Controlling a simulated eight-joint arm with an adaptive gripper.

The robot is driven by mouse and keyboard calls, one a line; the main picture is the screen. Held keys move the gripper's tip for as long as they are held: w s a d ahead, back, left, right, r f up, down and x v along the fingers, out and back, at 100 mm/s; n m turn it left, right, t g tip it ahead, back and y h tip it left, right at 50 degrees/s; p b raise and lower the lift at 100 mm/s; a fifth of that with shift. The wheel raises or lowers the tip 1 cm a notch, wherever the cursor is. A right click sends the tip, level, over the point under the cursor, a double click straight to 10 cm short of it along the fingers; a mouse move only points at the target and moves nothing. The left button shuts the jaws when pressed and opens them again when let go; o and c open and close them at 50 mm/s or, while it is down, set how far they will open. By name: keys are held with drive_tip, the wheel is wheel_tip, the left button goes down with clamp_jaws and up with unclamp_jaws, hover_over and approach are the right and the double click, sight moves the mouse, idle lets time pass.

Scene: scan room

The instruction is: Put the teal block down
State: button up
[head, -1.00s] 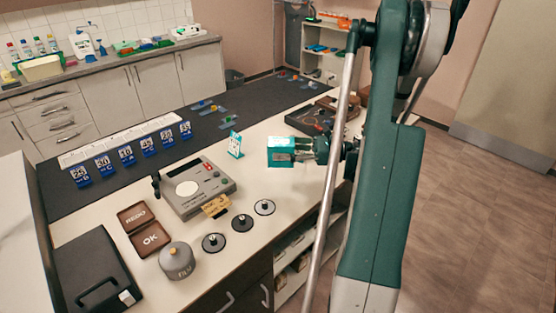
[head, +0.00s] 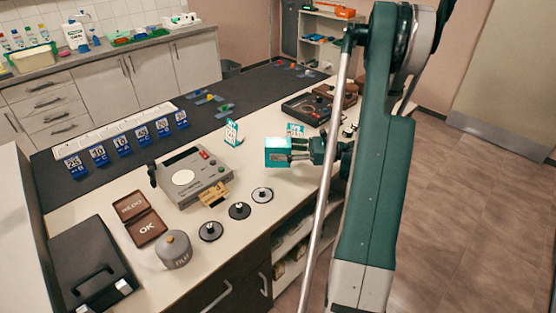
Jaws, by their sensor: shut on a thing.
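The teal block (head: 277,152) is in the head view, right of the middle of the counter. My gripper (head: 292,152) comes from the right and is shut on the block. The block's far left part sticks out past the fingers. I cannot tell whether the block touches the white counter top (head: 262,178) or is held above it.
A grey device (head: 190,178) with a white disc stands left of the block. Several round black-knobbed discs (head: 240,210) lie in front. A teal-and-white card (head: 231,133) stands behind left, another card (head: 295,130) just behind. A dark case (head: 306,108) is farther back.

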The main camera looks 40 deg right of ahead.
drive_tip(key=shift+f+b, duration=0.55)
drive_tip(key=shift+f, duration=1.3)
drive_tip(key=shift+f, duration=0.1)
drive_tip(key=o, duration=1.3)
drive_tip(key=shift+s+d, duration=0.4)
drive_tip(key=p+v, duration=0.2)
drive_tip(key=v, duration=0.9)
drive_tip(key=shift+p, duration=0.4)
drive_tip(key=shift+w+r, duration=0.15)
drive_tip(key=shift+r, duration=0.1)
